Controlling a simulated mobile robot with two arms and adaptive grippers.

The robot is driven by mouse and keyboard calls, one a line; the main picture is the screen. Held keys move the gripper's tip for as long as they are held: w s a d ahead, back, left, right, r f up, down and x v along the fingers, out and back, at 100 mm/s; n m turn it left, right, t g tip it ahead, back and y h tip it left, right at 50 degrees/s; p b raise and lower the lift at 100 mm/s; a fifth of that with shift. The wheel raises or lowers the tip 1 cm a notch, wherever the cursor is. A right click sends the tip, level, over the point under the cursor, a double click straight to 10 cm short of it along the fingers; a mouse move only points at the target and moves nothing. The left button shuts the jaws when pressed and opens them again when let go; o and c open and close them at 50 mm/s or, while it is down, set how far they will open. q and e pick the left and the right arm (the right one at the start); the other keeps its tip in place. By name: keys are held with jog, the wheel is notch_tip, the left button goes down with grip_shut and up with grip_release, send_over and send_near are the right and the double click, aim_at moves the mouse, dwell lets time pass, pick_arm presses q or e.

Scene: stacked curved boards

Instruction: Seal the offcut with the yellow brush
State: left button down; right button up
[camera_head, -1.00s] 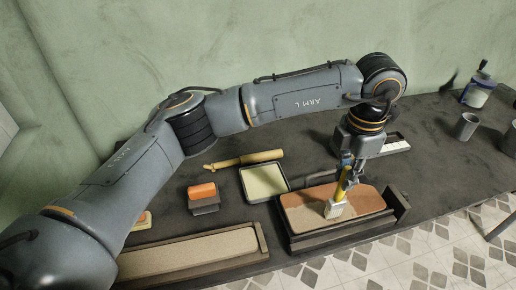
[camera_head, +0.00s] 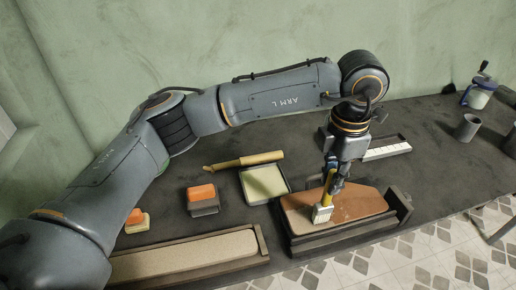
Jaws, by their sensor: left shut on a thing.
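My left gripper (camera_head: 333,168) is shut on the yellow brush (camera_head: 327,191), which is held with its bristles down. The brush's pale head is on or just above the left part of the brown offcut (camera_head: 352,206); I cannot tell whether it touches. The offcut lies in a dark holder (camera_head: 345,236) near the table's front edge. A shallow tray (camera_head: 264,184) with pale yellow-green contents stands just left of and behind the holder. My right gripper is not in view.
An orange-topped block (camera_head: 202,193), a similar smaller one (camera_head: 136,218) and a wooden-handled tool (camera_head: 247,160) lie left. A long pale board (camera_head: 190,257) sits in a holder at front left. A white-filled tray (camera_head: 386,149), a cup (camera_head: 467,127) and a jar (camera_head: 478,96) stand right.

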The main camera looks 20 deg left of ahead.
pick_arm(q)
jog(key=shift+s+a+b, duration=0.3)
jog(key=shift+a+b, duration=0.05)
jog(key=shift+a, duration=0.05)
jog(key=shift+s+a+b, duration=0.45)
jog(key=shift+s+a, duration=0.15)
jog(key=shift+a, duration=0.3)
jog(key=shift+s+a+f+b, duration=0.1)
jog(key=shift+s+a+b, duration=0.35)
jog(key=shift+a, duration=0.25)
jog(key=shift+s+a+b, duration=0.35)
jog(key=shift+s+a, duration=0.15)
jog(key=shift+a, duration=0.15)
jog(key=shift+w, duration=0.1)
